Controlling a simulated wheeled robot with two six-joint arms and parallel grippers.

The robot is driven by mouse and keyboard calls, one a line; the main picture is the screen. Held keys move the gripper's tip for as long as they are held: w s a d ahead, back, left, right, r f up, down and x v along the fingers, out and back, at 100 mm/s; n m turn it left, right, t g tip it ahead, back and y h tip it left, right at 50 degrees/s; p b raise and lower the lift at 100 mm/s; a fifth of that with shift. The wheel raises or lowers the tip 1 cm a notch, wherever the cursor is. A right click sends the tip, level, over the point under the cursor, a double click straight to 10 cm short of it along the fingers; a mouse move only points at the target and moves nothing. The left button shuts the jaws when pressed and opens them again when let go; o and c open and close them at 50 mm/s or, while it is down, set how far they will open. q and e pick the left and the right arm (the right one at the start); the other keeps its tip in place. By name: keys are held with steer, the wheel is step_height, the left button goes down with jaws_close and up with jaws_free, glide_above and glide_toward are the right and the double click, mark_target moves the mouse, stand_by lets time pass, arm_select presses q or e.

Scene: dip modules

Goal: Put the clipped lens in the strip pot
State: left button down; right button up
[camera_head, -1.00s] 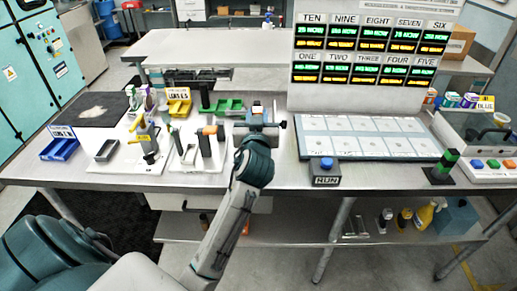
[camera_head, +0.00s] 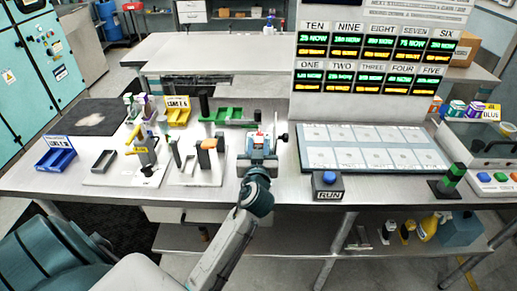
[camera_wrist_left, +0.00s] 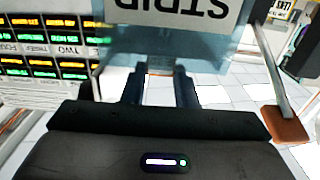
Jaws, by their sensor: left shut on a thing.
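The strip pot (camera_wrist_left: 195,45) is a bluish see-through container with a white STRIP label, upside down in the left wrist view. My left gripper (camera_wrist_left: 160,75) points at it, with its fingertips at the pot's rim and partly hidden behind its wall. In the head view my left gripper (camera_head: 260,150) is at the middle of the table, in front of the pot. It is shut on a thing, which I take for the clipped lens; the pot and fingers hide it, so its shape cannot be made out. My right gripper is not in view.
Left of the gripper stands an orange-topped post (camera_head: 208,144) on a white plate, with upright tools and a blue bin (camera_head: 56,158) farther left. Right of it are the RUN button (camera_head: 329,179), a white slotted panel (camera_head: 372,148) and a display board (camera_head: 374,60).

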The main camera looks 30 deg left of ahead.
arm_select(q)
steer(key=shift+f, duration=0.45)
steer(key=shift+f, duration=0.15)
steer(key=c, duration=1.1)
jaws_free()
steer(key=shift+c, duration=0.2)
steer(key=shift+s+d, duration=0.15)
steer(key=shift+s, duration=0.1)
steer(key=b+v, duration=0.2)
steer(key=v, duration=0.9)
steer(key=shift+s+d, duration=0.2)
steer(key=shift+s, duration=0.05)
